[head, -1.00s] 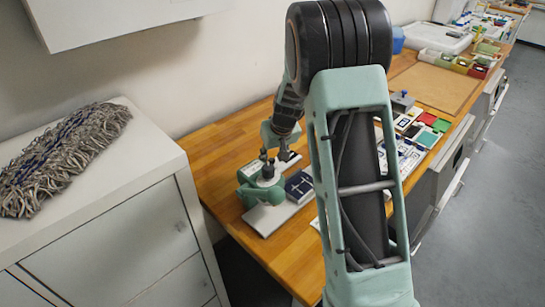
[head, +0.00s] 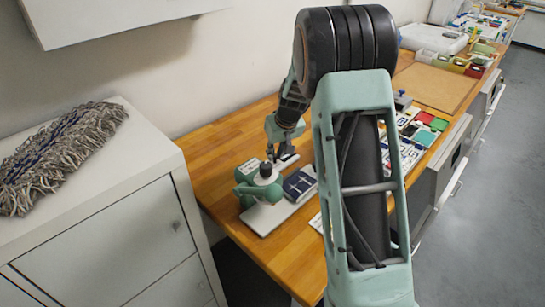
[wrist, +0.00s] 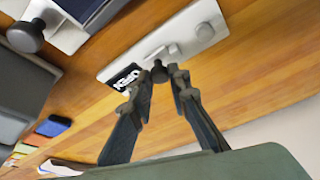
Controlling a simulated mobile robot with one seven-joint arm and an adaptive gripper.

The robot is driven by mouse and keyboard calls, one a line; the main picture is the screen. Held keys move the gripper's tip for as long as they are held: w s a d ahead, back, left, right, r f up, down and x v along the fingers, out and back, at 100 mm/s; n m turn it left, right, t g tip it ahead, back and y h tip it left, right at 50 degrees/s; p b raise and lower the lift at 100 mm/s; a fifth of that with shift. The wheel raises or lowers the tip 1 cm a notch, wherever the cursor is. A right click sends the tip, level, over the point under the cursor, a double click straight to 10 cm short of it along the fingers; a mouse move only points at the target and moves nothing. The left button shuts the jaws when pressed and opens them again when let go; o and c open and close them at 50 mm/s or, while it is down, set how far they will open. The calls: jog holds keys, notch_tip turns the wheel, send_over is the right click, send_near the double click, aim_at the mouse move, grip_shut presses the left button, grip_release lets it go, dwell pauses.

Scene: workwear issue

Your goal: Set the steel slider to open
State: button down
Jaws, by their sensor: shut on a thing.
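The slider is a pale metal plate (wrist: 183,40) on the wooden bench in the wrist view. It has a black label reading OPEN (wrist: 125,77) at its left end, a dark knob (wrist: 160,72) beside the label, and a pale round part (wrist: 204,32) toward the right end. My gripper (wrist: 161,79) is shut on the dark knob, with one fingertip on each side of it. In the head view my gripper (head: 277,152) is small and low over the bench, and the plate is mostly hidden there.
A green device on a pale base (head: 270,216) and a dark blue panel (head: 299,183) stand close by on the bench (head: 232,140). A white cabinet (head: 110,225) with a grey mop head (head: 58,155) is at left. Coloured items lie farther right.

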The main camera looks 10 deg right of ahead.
jog(key=c, duration=1.8)
grip_release()
jog(key=shift+w+d, duration=0.2)
jog(key=shift+d, duration=0.05)
jog(key=v, duration=1.2)
jog(key=shift+s+a, duration=0.1)
